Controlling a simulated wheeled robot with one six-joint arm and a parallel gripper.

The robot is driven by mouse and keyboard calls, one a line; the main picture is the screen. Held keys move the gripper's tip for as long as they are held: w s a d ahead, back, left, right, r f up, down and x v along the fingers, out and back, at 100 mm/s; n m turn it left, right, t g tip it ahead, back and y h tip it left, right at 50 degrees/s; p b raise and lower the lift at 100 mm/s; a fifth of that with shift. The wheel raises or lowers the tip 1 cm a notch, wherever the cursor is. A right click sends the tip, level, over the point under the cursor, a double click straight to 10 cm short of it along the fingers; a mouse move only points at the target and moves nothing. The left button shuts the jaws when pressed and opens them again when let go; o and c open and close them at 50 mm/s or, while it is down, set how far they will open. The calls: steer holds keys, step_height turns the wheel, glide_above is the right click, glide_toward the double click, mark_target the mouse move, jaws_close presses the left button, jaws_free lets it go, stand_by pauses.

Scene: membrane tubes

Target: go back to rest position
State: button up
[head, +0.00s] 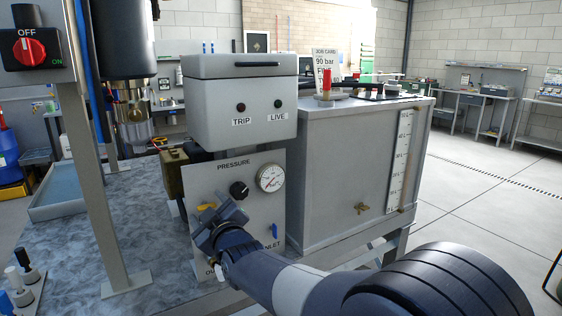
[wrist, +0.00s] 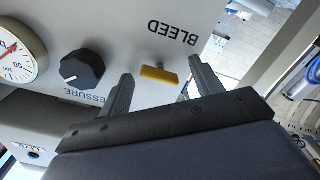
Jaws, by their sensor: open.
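My gripper (head: 219,216) is in front of the lower left of the grey pressure panel (head: 220,177) in the head view. In the wrist view my gripper (wrist: 160,71) is open, with its two dark fingers apart. The yellow bleed handle (wrist: 159,75) shows between the fingertips, under the upside-down word BLEED. Nothing is visibly gripped; whether a finger touches the handle I cannot tell. A bit of the yellow handle (head: 207,206) shows past my gripper in the head view. My arm reaches in from the lower right.
The panel carries a black pressure knob (head: 239,191), a round gauge (head: 271,178) and a blue inlet lever (head: 275,231). A grey tank (head: 345,165) stands close to the right. A metal post (head: 92,180) rises at left. Open floor (head: 480,200) lies at right.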

steer(key=n+p, duration=0.3)
steer(key=n, duration=0.1)
steer(key=shift+r+p, duration=0.2)
steer(key=shift+p, duration=0.2)
steer(key=b+v, duration=0.1)
steer(key=v, duration=0.8)
steer(key=shift+f, duration=0.2)
steer(key=shift+r, duration=0.1)
